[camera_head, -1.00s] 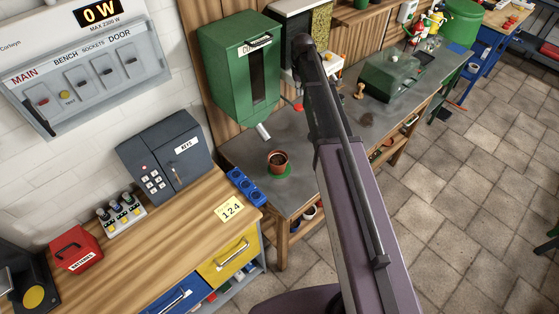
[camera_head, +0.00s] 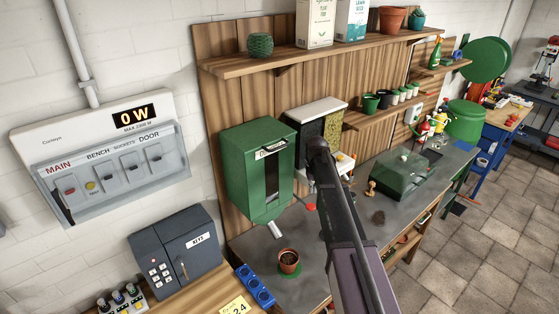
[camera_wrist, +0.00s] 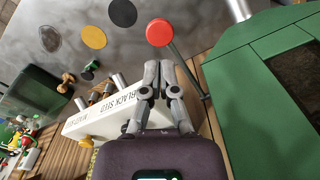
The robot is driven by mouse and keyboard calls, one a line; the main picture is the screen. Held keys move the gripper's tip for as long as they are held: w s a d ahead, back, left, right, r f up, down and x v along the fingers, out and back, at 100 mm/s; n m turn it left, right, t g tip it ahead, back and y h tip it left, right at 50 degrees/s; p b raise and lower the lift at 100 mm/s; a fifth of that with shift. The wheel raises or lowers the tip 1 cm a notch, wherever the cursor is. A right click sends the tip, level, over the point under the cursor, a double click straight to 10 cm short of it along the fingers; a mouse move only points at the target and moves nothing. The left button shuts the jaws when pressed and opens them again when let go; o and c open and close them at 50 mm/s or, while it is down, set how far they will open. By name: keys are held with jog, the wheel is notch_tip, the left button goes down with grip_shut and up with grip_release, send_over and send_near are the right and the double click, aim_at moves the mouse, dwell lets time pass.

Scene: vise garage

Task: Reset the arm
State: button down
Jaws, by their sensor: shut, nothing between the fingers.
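My gripper (camera_wrist: 159,78) shows in the wrist view, with its two grey fingers close together and nothing between them. It points toward the grey bench top, below a red round disc (camera_wrist: 159,32) in the picture. In the head view my arm reaches up from the lower right over the bench, and its far end hides the gripper. A green dispenser box (camera_head: 257,172) stands left of the arm end; its side also fills the right of the wrist view (camera_wrist: 262,95). A white-topped box (camera_head: 318,112) on the back panel is partly behind the arm end.
A potted plant (camera_head: 289,261) stands on the bench left of my arm. A green clear-lidded case (camera_head: 403,172) lies to the right. A wooden shelf (camera_head: 300,62) with pots and boxes runs above. A keypad box (camera_head: 172,250) is at lower left. Tiled floor is open at right.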

jog(key=s+f+b, duration=0.8)
jog(key=s+f, duration=0.1)
jog(key=s, duration=0.5)
jog(key=s+f+m+b, duration=0.1)
jog(key=s+f+b, duration=0.8)
jog(key=s, duration=0.5)
jog(key=shift+s+d, duration=0.15)
jog(key=shift+d, duration=0.2)
